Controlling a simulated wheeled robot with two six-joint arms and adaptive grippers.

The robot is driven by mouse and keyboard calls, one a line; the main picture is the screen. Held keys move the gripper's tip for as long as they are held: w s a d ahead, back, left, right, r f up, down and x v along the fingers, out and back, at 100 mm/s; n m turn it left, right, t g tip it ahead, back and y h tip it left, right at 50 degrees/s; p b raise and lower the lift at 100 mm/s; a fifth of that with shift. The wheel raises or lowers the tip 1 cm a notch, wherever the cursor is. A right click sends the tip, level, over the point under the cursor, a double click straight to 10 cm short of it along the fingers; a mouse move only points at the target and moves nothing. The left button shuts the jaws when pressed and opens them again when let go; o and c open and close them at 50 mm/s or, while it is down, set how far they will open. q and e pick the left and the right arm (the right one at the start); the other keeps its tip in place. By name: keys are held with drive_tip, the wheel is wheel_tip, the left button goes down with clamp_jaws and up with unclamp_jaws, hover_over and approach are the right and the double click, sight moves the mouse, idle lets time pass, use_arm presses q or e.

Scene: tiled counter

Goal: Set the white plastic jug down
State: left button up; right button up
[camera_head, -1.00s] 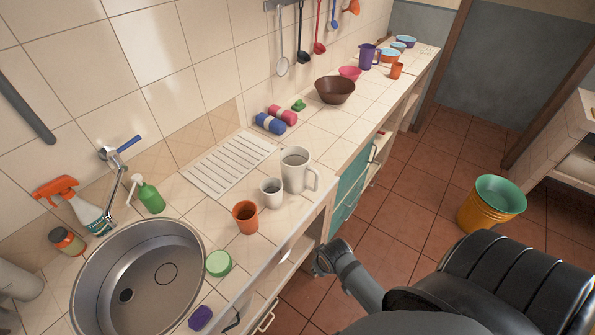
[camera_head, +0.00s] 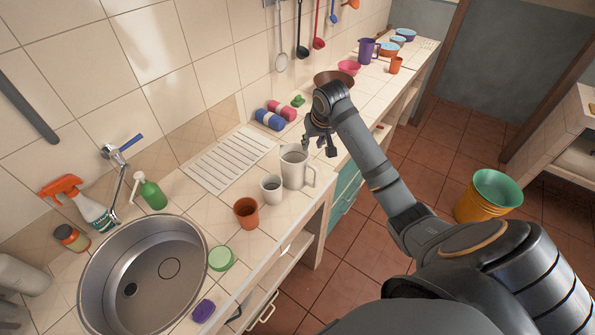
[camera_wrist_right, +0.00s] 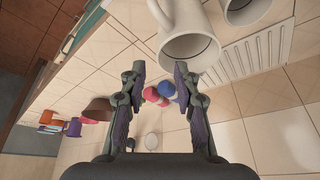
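The white plastic jug (camera_head: 294,167) stands upright on the tiled counter, just right of a smaller white cup (camera_head: 271,188). Its handle points to the right. My right gripper (camera_head: 320,147) is above the counter, just behind and to the right of the jug, apart from it as far as I can tell. In the right wrist view the jug (camera_wrist_right: 187,50) shows its open rim beyond the fingertips. The right gripper's two fingers (camera_wrist_right: 160,75) are spread, with nothing held between them. My left gripper is not in view.
An orange cup (camera_head: 246,213) stands near the counter's front edge, left of the white cup. The sink (camera_head: 150,270) is at the left. A ribbed drainboard (camera_head: 230,158) is bare. Blue and red rolls (camera_head: 269,120) and a brown bowl (camera_head: 322,77) lie farther back.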

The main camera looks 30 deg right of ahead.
sight(308, 153)
drive_tip(key=p+x, duration=0.2)
drive_tip(key=x, duration=0.3)
drive_tip(key=shift+w+f, duration=0.2)
drive_tip(key=shift+f, duration=0.15)
drive_tip(key=p+x, duration=0.2)
drive_tip(key=x, duration=0.1)
drive_tip(key=shift+w+f, duration=0.15)
drive_tip(key=shift+f, duration=0.25)
drive_tip(key=shift+w+f, duration=0.2)
drive_tip(key=shift+f, duration=0.2)
clamp_jaws()
